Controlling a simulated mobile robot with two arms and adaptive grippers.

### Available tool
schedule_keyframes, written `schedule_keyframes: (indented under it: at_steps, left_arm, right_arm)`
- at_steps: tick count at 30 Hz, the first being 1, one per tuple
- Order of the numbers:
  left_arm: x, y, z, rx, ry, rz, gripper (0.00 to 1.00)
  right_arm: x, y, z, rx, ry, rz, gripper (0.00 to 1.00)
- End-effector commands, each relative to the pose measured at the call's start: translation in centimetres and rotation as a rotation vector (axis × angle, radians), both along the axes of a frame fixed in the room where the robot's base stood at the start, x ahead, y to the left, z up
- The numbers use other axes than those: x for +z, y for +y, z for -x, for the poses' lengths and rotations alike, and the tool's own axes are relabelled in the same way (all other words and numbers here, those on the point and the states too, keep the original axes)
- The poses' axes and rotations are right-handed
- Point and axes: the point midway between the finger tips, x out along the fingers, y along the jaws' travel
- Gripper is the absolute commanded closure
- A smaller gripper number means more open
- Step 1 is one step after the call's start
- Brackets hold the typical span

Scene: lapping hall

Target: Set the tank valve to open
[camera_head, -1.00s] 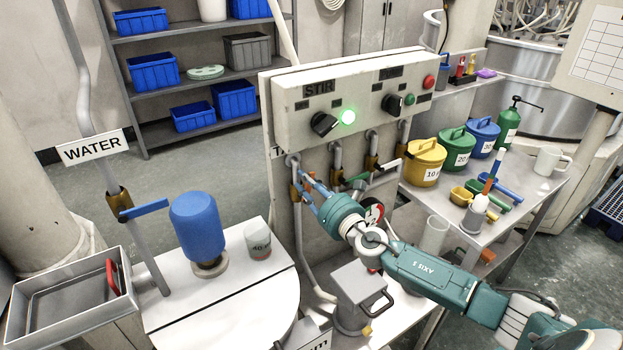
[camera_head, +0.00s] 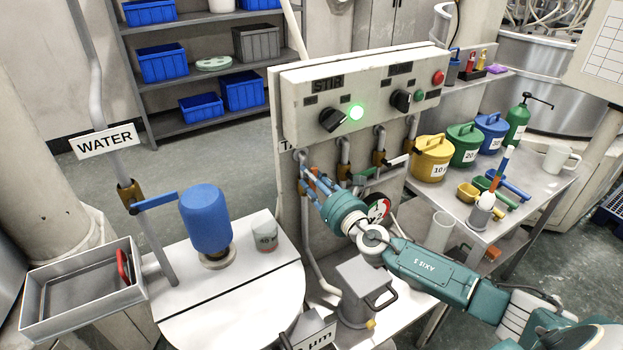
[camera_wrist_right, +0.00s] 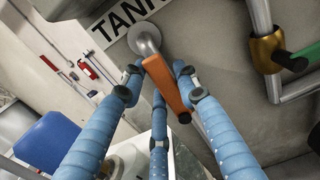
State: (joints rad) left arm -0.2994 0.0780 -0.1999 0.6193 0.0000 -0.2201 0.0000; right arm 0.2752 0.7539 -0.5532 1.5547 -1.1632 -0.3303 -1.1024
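The tank valve has an orange lever (camera_wrist_right: 171,84), seen in the right wrist view hanging down and to the right from a round grey fitting, below a partly cut-off "TANK" label (camera_wrist_right: 118,18). My right gripper (camera_wrist_right: 160,80) has its blue fingers on both sides of this lever, with a third finger just below. Whether the fingers press on the lever cannot be told. In the head view my right gripper (camera_head: 316,186) reaches the leftmost pipe under the control panel (camera_head: 365,90), and its fingers hide most of the valve. My left gripper is not in view.
Neighbouring pipes carry brass valves, one with a green lever (camera_wrist_right: 292,60). A grey canister (camera_head: 362,290) stands below my right arm. A blue bottle (camera_head: 205,218) and a cup (camera_head: 264,232) stand on the left table. The water pipe has a blue lever (camera_head: 155,200).

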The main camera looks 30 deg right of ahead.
Motion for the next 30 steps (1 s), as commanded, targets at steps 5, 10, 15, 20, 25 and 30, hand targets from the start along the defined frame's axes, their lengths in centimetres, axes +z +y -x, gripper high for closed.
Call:
schedule_keyframes:
  at_steps: [5,10,15,20,25,30]
  left_arm:
    - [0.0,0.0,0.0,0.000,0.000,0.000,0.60]
    - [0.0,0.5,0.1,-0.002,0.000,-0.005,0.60]
    - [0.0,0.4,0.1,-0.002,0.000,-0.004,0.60]
    - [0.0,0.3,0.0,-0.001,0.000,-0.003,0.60]
    - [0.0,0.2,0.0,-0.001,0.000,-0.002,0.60]
    - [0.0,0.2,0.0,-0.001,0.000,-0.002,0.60]
  right_arm:
    - [0.0,0.0,0.0,0.000,0.000,-0.001,0.54]
    - [0.0,0.0,0.1,0.000,0.000,-0.001,0.54]
    - [-0.2,-0.2,1.7,-0.001,0.002,-0.001,0.54]
    - [-0.3,-0.4,5.0,0.000,0.005,0.000,0.54]
    - [-0.2,-0.7,8.6,0.001,0.005,0.001,0.54]
    - [-0.2,-0.9,10.9,-0.001,0.003,0.000,0.54]
